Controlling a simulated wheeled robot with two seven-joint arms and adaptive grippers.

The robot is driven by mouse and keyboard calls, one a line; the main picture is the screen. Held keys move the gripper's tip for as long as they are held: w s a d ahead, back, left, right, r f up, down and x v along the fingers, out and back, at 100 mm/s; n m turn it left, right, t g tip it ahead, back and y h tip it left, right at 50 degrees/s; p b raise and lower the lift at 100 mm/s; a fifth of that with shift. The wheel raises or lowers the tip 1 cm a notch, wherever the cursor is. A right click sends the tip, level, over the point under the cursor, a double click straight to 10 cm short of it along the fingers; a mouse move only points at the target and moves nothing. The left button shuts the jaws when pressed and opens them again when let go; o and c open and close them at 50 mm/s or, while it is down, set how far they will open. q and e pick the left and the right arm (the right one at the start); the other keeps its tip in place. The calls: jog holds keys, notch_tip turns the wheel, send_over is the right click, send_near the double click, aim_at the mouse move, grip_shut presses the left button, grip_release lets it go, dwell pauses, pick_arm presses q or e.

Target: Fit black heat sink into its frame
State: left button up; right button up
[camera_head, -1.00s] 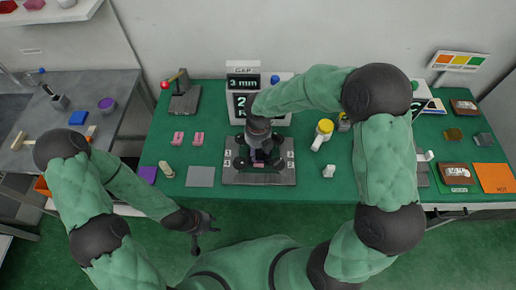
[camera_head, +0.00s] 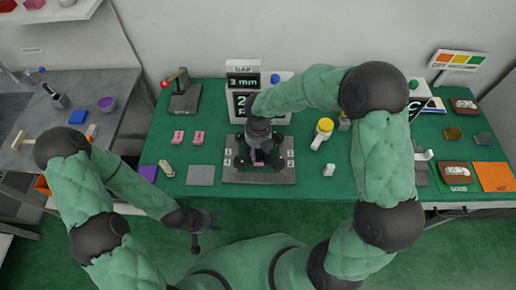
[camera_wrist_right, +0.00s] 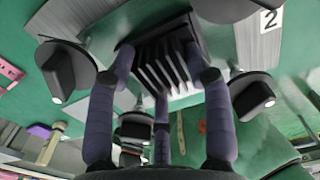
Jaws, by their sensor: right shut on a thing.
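The black heat sink (camera_wrist_right: 165,62), with its row of fins, is between the fingers of my right gripper (camera_wrist_right: 163,88) in the right wrist view. My right gripper is shut on it. In the head view my right gripper (camera_head: 258,158) is over the middle of the grey fixture base (camera_head: 284,178), which has numbered corners and black clamp-like parts. The gripper hides the heat sink there, and I cannot tell whether it touches the frame. My left gripper (camera_head: 207,226) hangs empty with spread fingers in front of the table.
On the green table, pink blocks (camera_head: 178,137) and a grey plate (camera_head: 200,176) lie left of the fixture. A yellow-topped white tool (camera_head: 322,133) and a small white piece (camera_head: 328,170) are to its right. A gap display (camera_head: 243,80) stands behind.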

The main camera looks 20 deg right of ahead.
jog(key=o, duration=1.2)
jog(key=shift+c, duration=0.2)
notch_tip(320, 180, up, 12)
